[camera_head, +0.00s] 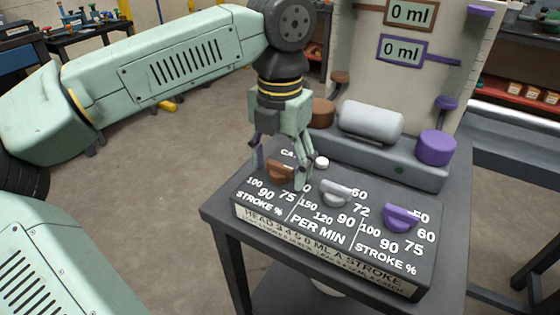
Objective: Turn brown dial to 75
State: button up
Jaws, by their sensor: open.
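The brown dial (281,172) sits at the left end of the grey control panel, above printed marks 100, 90 and 75 and the words "STROKE %". Part of its scale is hidden behind my gripper. My gripper (281,174) points down over the brown dial with its fingers apart, one on the left and one on the right. I cannot tell whether the fingers touch the dial. Which mark the dial points to is not clear.
A grey dial (336,192) and a purple dial (401,217) sit to the right on the same panel (330,262). Behind stand a grey cylinder (370,122), a purple cap (436,148) and a board with two "0 ml" displays (403,50). Open floor lies left.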

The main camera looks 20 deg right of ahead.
jog(key=c, duration=1.2)
jog(key=shift+o, duration=0.2)
jog(key=shift+m, duration=0.4)
jog(key=m, duration=0.3)
jog(key=shift+m, duration=2.5)
jog(key=o, duration=1.2)
jog(key=shift+c, duration=0.2)
